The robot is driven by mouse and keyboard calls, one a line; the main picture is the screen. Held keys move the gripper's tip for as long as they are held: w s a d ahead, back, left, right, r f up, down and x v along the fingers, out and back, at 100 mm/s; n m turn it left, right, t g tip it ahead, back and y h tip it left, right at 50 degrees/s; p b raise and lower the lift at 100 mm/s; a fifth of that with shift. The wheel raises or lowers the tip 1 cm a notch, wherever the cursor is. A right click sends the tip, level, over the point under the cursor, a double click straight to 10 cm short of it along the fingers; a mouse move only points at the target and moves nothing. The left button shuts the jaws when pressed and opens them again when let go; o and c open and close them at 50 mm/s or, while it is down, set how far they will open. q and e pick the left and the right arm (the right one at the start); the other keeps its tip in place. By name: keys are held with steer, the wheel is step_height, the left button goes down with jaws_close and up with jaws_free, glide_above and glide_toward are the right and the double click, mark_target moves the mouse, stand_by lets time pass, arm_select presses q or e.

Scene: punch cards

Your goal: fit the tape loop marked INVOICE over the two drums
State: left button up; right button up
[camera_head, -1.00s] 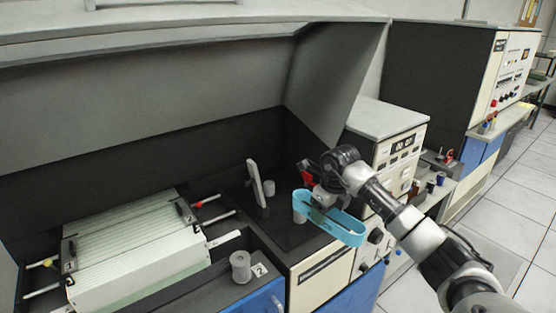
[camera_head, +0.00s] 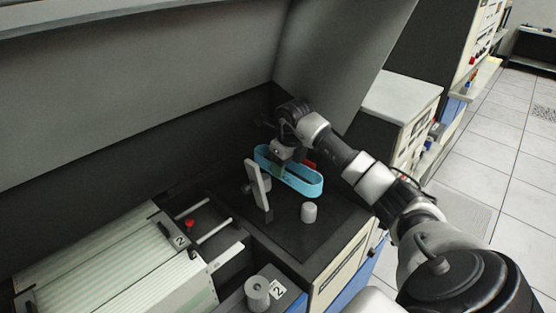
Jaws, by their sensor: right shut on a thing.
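The tape loop (camera_head: 306,185) is a light blue oblong band, and no INVOICE marking can be read on it. My right gripper (camera_head: 282,158) is shut on the loop near its far left end and holds it in the air over the dark deck. One drum (camera_head: 309,212), a short grey cylinder, stands bare on the deck, below the loop's near right end in the picture. A second grey drum (camera_head: 241,185) is mostly hidden behind an upright light plate. The loop appears apart from both drums. My left gripper is out of view.
The upright plate (camera_head: 258,185) stands close to the loop's left side. A dark sloped wall rises behind. A ribbed pale unit (camera_head: 110,270) with rods is at lower left, and a grey spool (camera_head: 257,290) sits by a "2" label.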

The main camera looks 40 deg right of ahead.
mark_target(283, 201)
steer(key=shift+s+f+b, duration=0.1)
steer(key=shift+f+b, duration=1.35)
steer(key=shift+f, duration=0.85)
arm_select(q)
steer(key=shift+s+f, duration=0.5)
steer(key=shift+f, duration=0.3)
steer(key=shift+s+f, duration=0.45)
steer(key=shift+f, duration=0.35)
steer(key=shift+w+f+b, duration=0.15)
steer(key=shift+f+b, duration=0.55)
arm_select(e)
steer(key=shift+f, duration=0.9)
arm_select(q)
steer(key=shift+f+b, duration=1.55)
arm_select(e)
steer(key=shift+f, duration=2.15)
steer(key=o, duration=1)
